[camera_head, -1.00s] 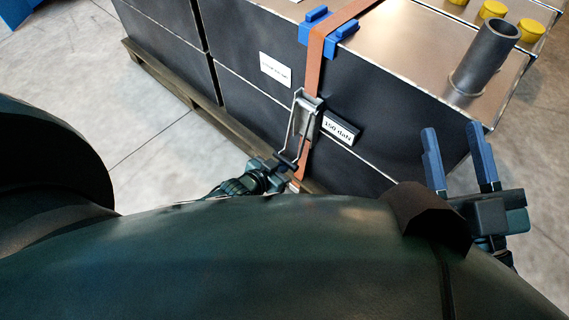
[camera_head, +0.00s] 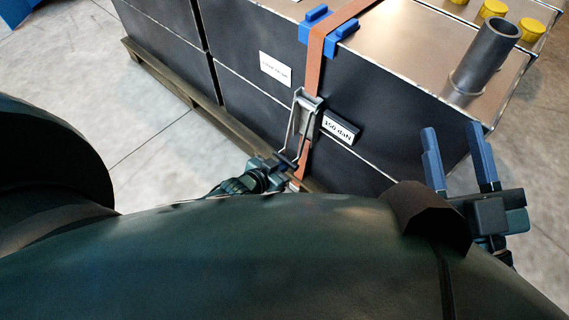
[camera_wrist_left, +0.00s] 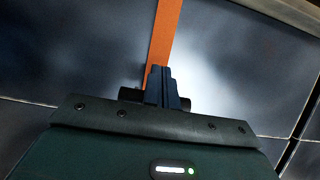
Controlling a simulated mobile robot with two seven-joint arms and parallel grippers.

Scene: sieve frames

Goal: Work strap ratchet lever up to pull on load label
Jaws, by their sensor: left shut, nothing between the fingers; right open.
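The orange strap (camera_head: 316,62) runs over the top edge of the dark crate and down its side. The metal ratchet (camera_head: 307,106) sits on it, its lever frame hanging down along the strap. The load label (camera_head: 339,128), reading what looks like 350 daN, is beside the ratchet. My left gripper (camera_head: 285,163) is at the ratchet's lower end; whether it touches the lever I cannot tell. In the left wrist view its fingers (camera_wrist_left: 162,85) are shut with nothing between them, in front of the strap (camera_wrist_left: 165,35).
The dark crate (camera_head: 240,95) stands on a wooden pallet (camera_head: 170,85). A blue corner protector (camera_head: 328,33) lies under the strap at the top edge. A grey pipe (camera_head: 486,57) and yellow caps (camera_head: 492,9) are on top. Floor at left is clear.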

